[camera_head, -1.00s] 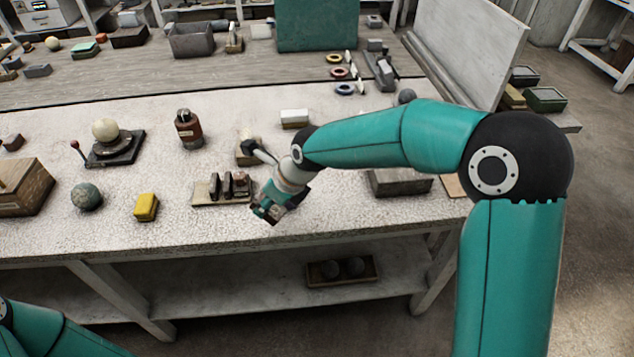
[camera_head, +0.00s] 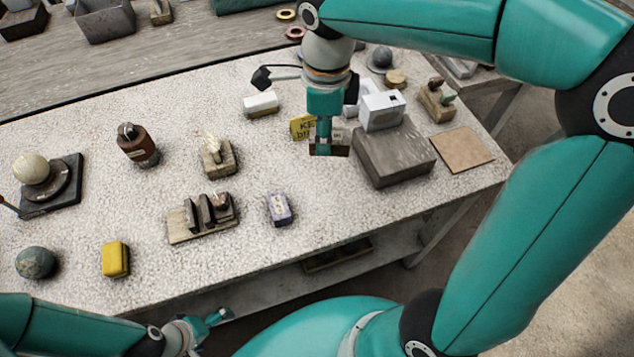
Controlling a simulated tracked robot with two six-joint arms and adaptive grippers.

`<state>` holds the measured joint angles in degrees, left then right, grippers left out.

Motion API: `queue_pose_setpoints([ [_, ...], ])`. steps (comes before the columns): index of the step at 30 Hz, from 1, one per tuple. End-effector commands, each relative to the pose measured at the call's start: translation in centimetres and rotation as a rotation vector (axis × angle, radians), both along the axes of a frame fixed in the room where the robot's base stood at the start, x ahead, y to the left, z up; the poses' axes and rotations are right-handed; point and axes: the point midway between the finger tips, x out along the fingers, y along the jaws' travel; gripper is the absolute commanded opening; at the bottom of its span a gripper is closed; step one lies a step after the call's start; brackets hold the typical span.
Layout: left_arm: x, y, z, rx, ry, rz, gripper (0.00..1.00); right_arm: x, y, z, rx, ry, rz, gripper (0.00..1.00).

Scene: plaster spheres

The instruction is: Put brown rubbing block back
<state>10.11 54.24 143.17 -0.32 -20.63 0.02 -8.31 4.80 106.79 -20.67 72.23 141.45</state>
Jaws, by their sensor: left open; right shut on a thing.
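My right gripper (camera_head: 328,144) points down over the table's right half and is shut on a small brown block (camera_head: 343,152). The fingers cover the block's middle; it looks like the brown rubbing block. It is just left of a grey stone slab (camera_head: 385,158); I cannot tell whether it touches the table. A wooden rack (camera_head: 190,235) with several dark upright pieces (camera_head: 206,210) stands to the left, apart from the gripper. My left gripper (camera_head: 222,318) is open and empty at the table's front edge, low in the picture.
A yellow card (camera_head: 301,126) is close behind the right gripper. A white box (camera_head: 382,109) sits on the slab. A purple-white block (camera_head: 279,209), yellow block (camera_head: 115,259), brush block (camera_head: 218,158) and brown bottle (camera_head: 137,146) stand around.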

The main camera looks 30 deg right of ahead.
Motion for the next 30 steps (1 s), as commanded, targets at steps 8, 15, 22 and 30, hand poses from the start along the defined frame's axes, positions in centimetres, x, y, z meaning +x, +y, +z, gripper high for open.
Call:
queue_pose_setpoints([
  [8,0.0,0.0,0.1,0.000,0.001,0.000,1.00,0.0,0.1,-7.3,-0.001,0.009,0.004,0.00],
  [15,0.0,0.0,0.3,0.000,0.000,0.000,1.00,0.1,0.2,-12.6,0.001,0.006,0.004,0.00],
  [22,0.0,0.0,0.3,0.000,0.000,0.000,1.00,0.2,0.2,-14.4,0.000,0.001,0.004,0.00],
  [30,0.0,0.0,0.5,0.000,0.000,0.000,1.00,0.1,0.2,-17.9,0.000,0.004,0.004,0.00],
])
